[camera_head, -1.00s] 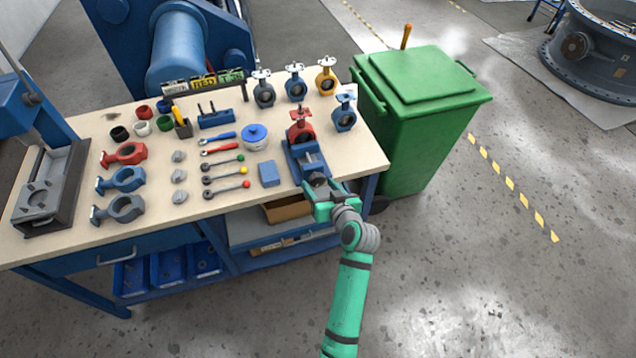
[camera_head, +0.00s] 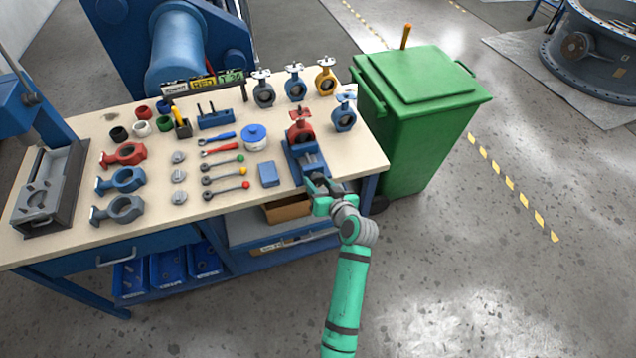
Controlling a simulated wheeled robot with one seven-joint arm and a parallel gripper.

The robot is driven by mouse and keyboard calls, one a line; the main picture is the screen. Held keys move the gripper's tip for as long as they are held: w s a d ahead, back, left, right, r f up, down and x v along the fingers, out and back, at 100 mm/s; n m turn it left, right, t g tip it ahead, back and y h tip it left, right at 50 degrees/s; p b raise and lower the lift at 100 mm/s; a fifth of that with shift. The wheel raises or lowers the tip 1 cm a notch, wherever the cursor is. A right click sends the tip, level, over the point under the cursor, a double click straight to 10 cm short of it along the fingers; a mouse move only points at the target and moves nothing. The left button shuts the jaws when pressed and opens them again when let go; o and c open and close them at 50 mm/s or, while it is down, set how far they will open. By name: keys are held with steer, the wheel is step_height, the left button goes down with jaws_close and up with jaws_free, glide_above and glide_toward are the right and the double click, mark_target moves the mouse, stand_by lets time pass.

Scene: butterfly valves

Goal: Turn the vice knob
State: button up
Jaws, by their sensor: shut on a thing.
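The blue vice (camera_head: 305,158) sits at the front right edge of the workbench, with a red butterfly valve (camera_head: 300,131) standing upright at its far end. My gripper (camera_head: 317,184) is at the vice's near end, at the bench's front edge. It is shut on the vice knob, which is small and mostly hidden by the fingers. My green and grey arm reaches up to it from below.
The workbench (camera_head: 222,178) holds several valve bodies, wrenches and a blue-lidded pot (camera_head: 255,136). A small blue block (camera_head: 269,174) lies just left of the vice. A green bin (camera_head: 424,110) stands close on the right. The floor in front is free.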

steer(key=o, duration=1.1)
steer(key=v, duration=1.1)
steer(key=shift+f, duration=0.1)
